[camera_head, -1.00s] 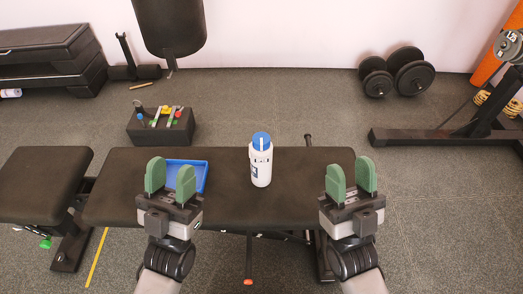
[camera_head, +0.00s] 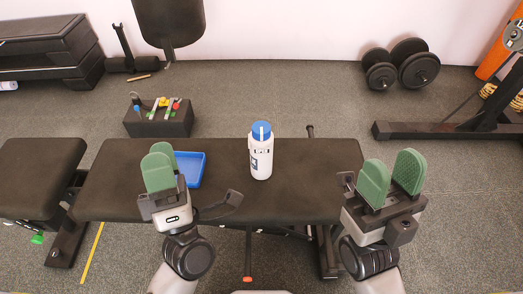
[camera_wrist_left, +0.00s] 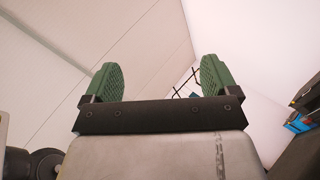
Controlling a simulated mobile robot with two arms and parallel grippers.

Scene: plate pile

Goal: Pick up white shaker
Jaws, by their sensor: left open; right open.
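The white shaker (camera_head: 261,158) with a blue lid stands upright on the black bench (camera_head: 300,195) in the head view, near its middle. My left gripper (camera_head: 161,168) is open and empty, to the left of the shaker and apart from it, over the bench by the blue tray. My right gripper (camera_head: 391,180) is open and empty, to the right of the shaker and beyond the bench's right end. In the left wrist view my left gripper's green fingers (camera_wrist_left: 160,78) stand apart with nothing between them. The shaker is not seen in that view.
A blue tray (camera_head: 190,169) lies on the bench behind my left gripper. A dark box with small coloured items (camera_head: 158,121) stands on the floor behind the bench. Dumbbells (camera_head: 400,64) lie at the back right. The bench around the shaker is clear.

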